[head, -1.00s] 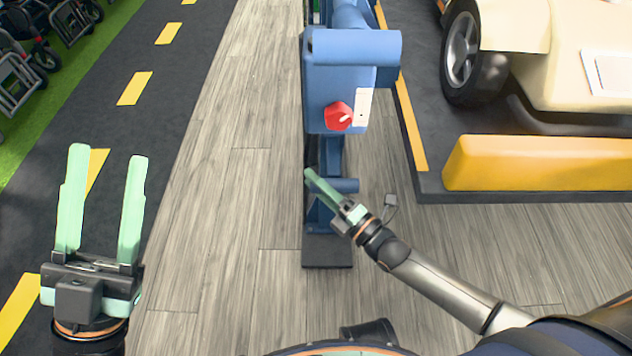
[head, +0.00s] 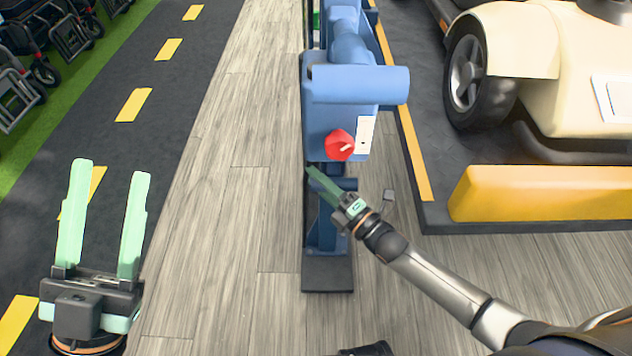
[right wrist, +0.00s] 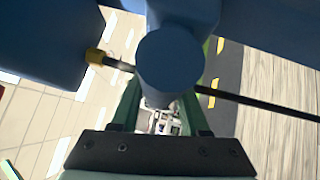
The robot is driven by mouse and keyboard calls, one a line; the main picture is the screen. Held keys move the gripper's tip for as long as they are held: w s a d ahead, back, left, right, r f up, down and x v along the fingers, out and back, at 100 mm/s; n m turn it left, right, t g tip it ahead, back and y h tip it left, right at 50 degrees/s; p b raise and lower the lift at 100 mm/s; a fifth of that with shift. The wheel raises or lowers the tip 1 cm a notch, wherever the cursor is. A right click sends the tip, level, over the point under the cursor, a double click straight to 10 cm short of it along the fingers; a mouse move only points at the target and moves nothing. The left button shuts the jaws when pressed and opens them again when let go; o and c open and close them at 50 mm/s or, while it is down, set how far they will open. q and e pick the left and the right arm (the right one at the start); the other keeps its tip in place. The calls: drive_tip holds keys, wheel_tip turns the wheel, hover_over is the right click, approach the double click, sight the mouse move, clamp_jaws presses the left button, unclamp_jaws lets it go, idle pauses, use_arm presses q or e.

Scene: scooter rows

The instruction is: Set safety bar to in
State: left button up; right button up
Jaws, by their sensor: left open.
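A blue machine (head: 322,118) on a post stands at top centre in the head view, with a thick blue cylinder (head: 360,85), a red knob (head: 339,145) and a short blue stub (head: 346,184) lower down. I cannot tell which part is the safety bar. My right gripper (head: 318,178) is beside the post at the stub. In the right wrist view its green fingers stand apart; a blue cylinder end (right wrist: 170,62) hides their tips, and a dark rod (right wrist: 255,101) with a yellow end (right wrist: 95,56) passes behind. My left gripper (head: 108,190) is open and empty at the left.
A yellow block (head: 545,194) and a cream vehicle (head: 520,45) stand on a dark platform at the right. Folded wheeled frames (head: 50,40) are at top left. The plank floor (head: 215,200) left of the post is clear.

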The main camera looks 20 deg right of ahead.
drive_tip(key=o, duration=0.3)
drive_tip(key=shift+a, duration=0.1)
drive_tip(key=shift+o, duration=0.2)
drive_tip(key=shift+s, duration=0.1)
drive_tip(key=p+v, duration=0.3)
drive_tip(key=v, duration=0.9)
drive_tip(key=shift+s, duration=0.15)
